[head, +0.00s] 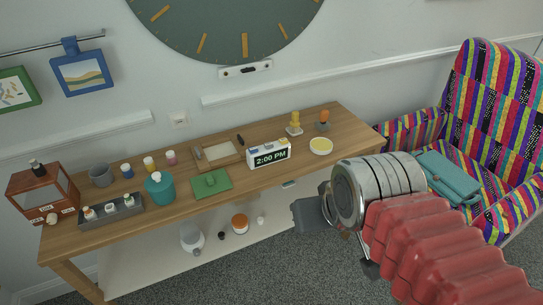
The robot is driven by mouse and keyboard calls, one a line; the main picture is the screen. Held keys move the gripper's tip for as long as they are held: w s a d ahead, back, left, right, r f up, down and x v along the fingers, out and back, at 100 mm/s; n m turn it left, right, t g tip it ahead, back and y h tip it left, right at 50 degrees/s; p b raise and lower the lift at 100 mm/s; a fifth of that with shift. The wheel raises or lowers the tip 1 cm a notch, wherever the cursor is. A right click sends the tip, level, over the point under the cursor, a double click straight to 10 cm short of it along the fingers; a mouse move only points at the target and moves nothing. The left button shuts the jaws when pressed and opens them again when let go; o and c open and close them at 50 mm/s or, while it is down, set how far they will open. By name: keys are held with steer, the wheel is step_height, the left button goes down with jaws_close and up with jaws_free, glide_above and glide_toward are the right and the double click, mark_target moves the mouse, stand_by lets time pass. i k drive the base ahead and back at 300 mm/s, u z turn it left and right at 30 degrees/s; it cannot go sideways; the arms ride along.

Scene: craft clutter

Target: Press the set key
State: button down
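A white digital clock (269,153) stands on the wooden table and reads 2:00 PM. Small coloured spots show along its top edge, too small to read as keys. A narrow white panel (245,70) with small dark marks is on the wall under a large round clock. I cannot tell which mark or spot is the set key. My gripper (338,242) is in front of the table's right part, apart from both. Its dark fingers are spread, with nothing seen between them.
The wooden table (225,205) carries a green board (211,185), a teal pot (159,188), a yellow-topped dish (321,146), a wooden-framed box (43,192) and several small jars. A striped armchair (480,120) with a teal bag (448,177) stands at right. Grey carpet lies in front.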

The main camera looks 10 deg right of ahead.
mark_target(268, 145)
steer(key=k, duration=0.85)
steer(key=u, duration=0.3)
steer(key=i, duration=0.65)
steer(key=u, duration=0.4)
steer(key=i, duration=1.4)
steer(key=z, duration=0.25)
